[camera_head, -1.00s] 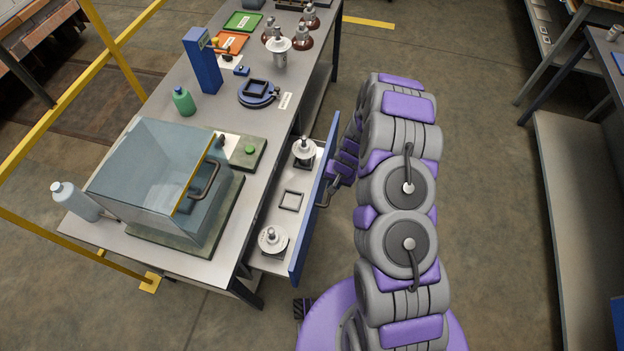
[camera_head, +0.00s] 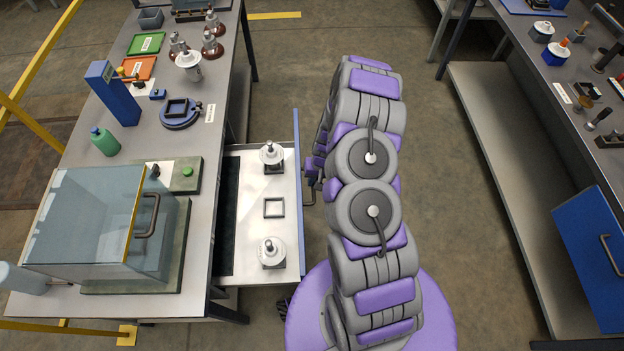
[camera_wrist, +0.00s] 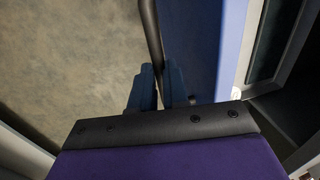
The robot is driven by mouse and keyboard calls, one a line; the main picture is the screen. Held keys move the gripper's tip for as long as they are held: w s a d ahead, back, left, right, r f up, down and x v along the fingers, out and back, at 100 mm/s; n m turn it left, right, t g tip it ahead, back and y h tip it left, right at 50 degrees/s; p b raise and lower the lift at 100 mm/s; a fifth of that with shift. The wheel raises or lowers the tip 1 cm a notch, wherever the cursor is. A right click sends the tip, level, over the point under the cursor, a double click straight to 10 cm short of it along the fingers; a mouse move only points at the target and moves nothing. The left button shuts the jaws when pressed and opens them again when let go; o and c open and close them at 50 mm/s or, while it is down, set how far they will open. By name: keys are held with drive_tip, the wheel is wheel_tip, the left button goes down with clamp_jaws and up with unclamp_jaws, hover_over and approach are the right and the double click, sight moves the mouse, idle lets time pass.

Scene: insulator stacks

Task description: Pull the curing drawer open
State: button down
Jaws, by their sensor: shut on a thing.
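The curing drawer (camera_head: 235,270) stands pulled out from the right side of the bench, with its blue front panel (camera_head: 298,235) facing my arm. A dark strip shows between the bench edge and the drawer's pale floor. Two white insulators with grey caps sit inside, one far (camera_head: 271,153) and one near (camera_head: 270,253), with a small square frame (camera_head: 274,208) between them. The dark bar handle (camera_wrist: 151,35) runs between my gripper's (camera_wrist: 160,78) blue fingers in the wrist view. My gripper is shut on the handle. In the head view my arm partly hides the gripper.
A clear box (camera_head: 85,220) with a handle stands on the bench (camera_head: 130,118), near a green bottle (camera_head: 105,142) and a blue post (camera_head: 112,92). Open floor lies right of my arm, up to a second bench (camera_head: 500,170) with a blue drawer front (camera_head: 595,255).

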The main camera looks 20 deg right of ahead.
drive_tip(key=c, duration=1.1)
unclamp_jaws()
drive_tip(key=shift+r, duration=0.1)
drive_tip(key=d+r+p, duration=0.1)
drive_tip(key=r, duration=0.4)
drive_tip(key=d+r+p, duration=0.1)
drive_tip(key=r, duration=0.5)
drive_tip(key=s+d+r, duration=0.1)
drive_tip(key=r, duration=0.4)
drive_tip(key=shift+d+r+p, duration=0.15)
drive_tip(key=shift+r+p, duration=0.25)
drive_tip(key=shift+r, duration=0.1)
